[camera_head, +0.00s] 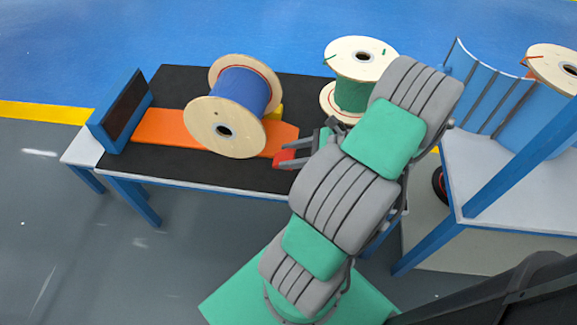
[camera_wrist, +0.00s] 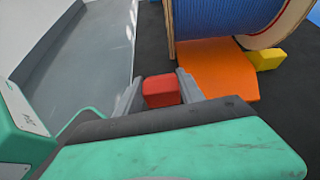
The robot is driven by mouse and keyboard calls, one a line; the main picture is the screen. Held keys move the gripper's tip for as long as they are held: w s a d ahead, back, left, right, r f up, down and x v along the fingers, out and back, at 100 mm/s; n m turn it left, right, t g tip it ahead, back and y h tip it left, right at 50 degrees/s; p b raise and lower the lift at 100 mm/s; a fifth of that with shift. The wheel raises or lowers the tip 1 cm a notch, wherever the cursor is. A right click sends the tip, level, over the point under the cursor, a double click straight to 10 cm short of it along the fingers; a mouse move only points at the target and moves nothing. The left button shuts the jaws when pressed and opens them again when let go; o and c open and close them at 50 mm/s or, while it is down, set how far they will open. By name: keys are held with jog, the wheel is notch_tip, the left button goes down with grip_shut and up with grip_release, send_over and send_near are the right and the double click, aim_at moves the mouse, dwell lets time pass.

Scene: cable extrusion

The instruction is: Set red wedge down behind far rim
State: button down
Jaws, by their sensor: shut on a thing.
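The red wedge (camera_wrist: 162,91) is a small red block between the two fingers of my gripper (camera_wrist: 158,80), which is shut on it. In the head view the red wedge (camera_head: 284,157) shows at the tip of my gripper (camera_head: 290,160), over the table's front part, right of the spool. I cannot tell its exact height. The blue-wound spool (camera_head: 240,98) lies on its side on an orange plate (camera_head: 160,128), with two pale wooden rims. Its near rim (camera_head: 205,125) faces the front; the far rim (camera_head: 262,70) is toward the back. A yellow wedge (camera_head: 276,113) is beside the far rim.
The table's black mat (camera_head: 220,172) is clear along the front. A blue upright stop (camera_head: 120,110) stands at the left end. A green-wound spool (camera_head: 350,95) stands upright behind my arm. A blue rack (camera_head: 490,90) and another table are at the right.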

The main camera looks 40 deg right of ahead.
jog(key=shift+w+d+f, duration=0.2)
jog(key=shift+w+f, duration=0.15)
jog(key=shift+f, duration=0.15)
jog(key=f+b, duration=0.1)
jog(key=f, duration=0.1)
jog(key=f+b, duration=0.1)
jog(key=f, duration=0.1)
jog(key=shift+w+d+b, duration=0.2)
jog(key=shift+w+b, duration=0.05)
jog(key=shift+b, duration=0.1)
jog(key=shift+r, duration=0.2)
jog(key=shift+f, duration=0.15)
jog(key=c, duration=0.7)
grip_release()
